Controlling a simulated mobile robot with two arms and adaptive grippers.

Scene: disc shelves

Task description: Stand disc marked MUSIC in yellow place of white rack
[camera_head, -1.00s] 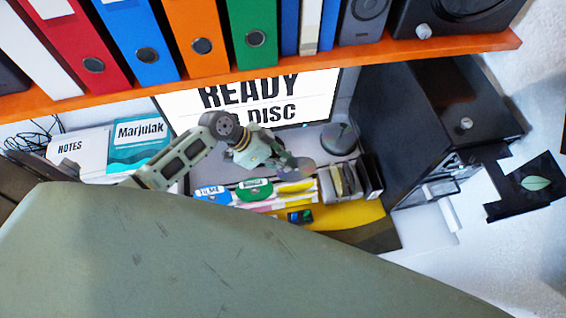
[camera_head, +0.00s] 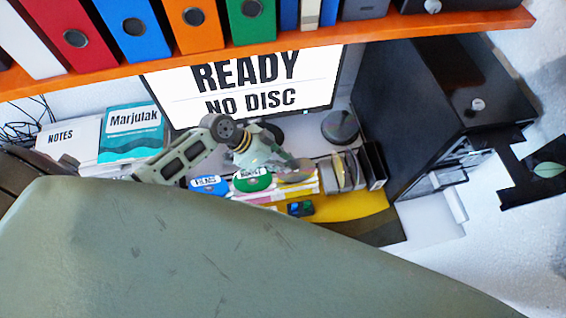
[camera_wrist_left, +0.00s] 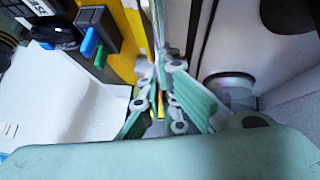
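The white rack (camera_head: 300,190) stands in front of the monitor. A blue disc marked FILMS (camera_head: 208,184) and a green disc (camera_head: 253,181) with a white label stand in it. My left gripper (camera_head: 288,162) is at the rack's right end, shut on a thin greyish disc (camera_head: 297,174). The disc is over the yellow place, which it largely covers; its marking cannot be read, and I cannot tell whether it touches the rack. In the left wrist view the gripper (camera_wrist_left: 158,85) pinches the disc, seen edge-on (camera_wrist_left: 157,35). My right gripper is not in view.
Grey and black upright holders (camera_head: 350,170) stand just right of the rack. A small dark device (camera_head: 300,208) lies in front on a yellow surface. A black computer case (camera_head: 430,110) is at the right, and an orange shelf (camera_head: 300,43) with binders hangs above.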

